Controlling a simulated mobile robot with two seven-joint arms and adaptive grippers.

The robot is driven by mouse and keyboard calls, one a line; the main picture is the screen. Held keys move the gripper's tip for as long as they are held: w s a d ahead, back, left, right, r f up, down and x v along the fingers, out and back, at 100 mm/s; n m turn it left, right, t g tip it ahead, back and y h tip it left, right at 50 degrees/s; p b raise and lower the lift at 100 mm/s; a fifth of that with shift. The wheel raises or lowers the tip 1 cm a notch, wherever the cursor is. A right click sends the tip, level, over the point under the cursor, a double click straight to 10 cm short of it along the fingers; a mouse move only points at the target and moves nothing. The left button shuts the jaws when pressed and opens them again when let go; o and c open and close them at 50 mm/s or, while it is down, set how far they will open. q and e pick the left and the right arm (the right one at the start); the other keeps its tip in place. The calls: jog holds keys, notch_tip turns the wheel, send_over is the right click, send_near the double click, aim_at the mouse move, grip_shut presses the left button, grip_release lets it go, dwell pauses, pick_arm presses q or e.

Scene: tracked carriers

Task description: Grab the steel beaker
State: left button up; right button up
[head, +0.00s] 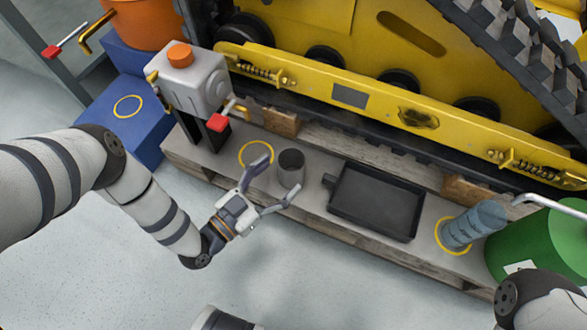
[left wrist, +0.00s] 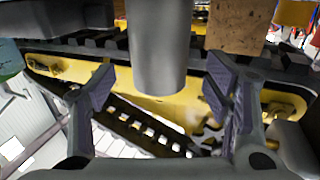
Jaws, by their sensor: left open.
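The steel beaker (head: 291,168) is a grey, open-topped cylinder standing upright on the plank bench. My left gripper (head: 279,174) is open and empty, just in front of the beaker, with its fingers spread toward it. In the left wrist view the beaker (left wrist: 158,50) shows at the top centre, between the lines of the two open fingers (left wrist: 160,85). The beaker looks not gripped; I cannot tell whether a fingertip touches it. My right gripper is not in view.
A black tray (head: 376,203) lies right of the beaker. A yellow ring (head: 242,152) marks the bench to its left. The yellow tracked machine (head: 350,97) blocks the back.

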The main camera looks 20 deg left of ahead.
aim_at(283, 173)
pick_arm(q)
jog(key=b+x, duration=0.1)
jog(key=x, duration=0.3)
jog(key=shift+w+d+r, duration=0.1)
jog(key=shift+w+d, duration=0.1)
jog(key=shift+w, duration=0.2)
jog(key=c, duration=1.3)
jog(key=shift+r, duration=0.1)
